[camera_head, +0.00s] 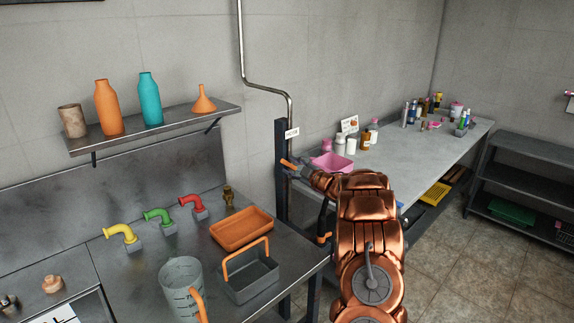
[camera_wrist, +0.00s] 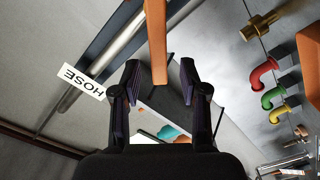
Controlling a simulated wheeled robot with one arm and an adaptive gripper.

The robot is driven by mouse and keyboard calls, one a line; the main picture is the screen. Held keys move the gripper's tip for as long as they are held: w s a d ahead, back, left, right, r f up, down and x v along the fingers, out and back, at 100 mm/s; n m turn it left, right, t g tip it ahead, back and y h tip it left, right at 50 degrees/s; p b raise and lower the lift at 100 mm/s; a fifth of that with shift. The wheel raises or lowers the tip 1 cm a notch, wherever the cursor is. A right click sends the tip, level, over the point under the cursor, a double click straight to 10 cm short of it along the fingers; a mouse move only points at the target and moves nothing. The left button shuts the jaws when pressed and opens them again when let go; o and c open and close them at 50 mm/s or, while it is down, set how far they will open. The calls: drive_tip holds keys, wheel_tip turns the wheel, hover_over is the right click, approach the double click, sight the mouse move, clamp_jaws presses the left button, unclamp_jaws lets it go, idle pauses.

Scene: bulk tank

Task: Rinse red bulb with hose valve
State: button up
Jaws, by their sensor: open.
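My gripper (camera_head: 293,168) is at the dark post beside the sink bench in the head view. In the wrist view its two fingers (camera_wrist: 160,78) are open, with an orange lever (camera_wrist: 157,50) in the gap between their tips. The lever's orange end (camera_head: 287,162) also shows in the head view. A white HOSE label (camera_wrist: 83,83) sits left of the fingers. A black hose with an orange handle (camera_head: 324,239) hangs below the post. I cannot make out a red bulb for certain; a red bent tap (camera_head: 192,201) stands on the bench.
Green (camera_head: 158,215) and yellow (camera_head: 121,233) taps, an orange tray (camera_head: 243,229), a grey basket (camera_head: 250,284) and a clear jug (camera_head: 182,286) crowd the bench. A shelf (camera_head: 150,127) holds bottles. A pink tub (camera_head: 331,162) is on the right-hand table (camera_head: 408,147).

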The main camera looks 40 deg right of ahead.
drive_tip(key=s, duration=0.8)
drive_tip(key=shift+s, duration=0.3)
idle(6.9)
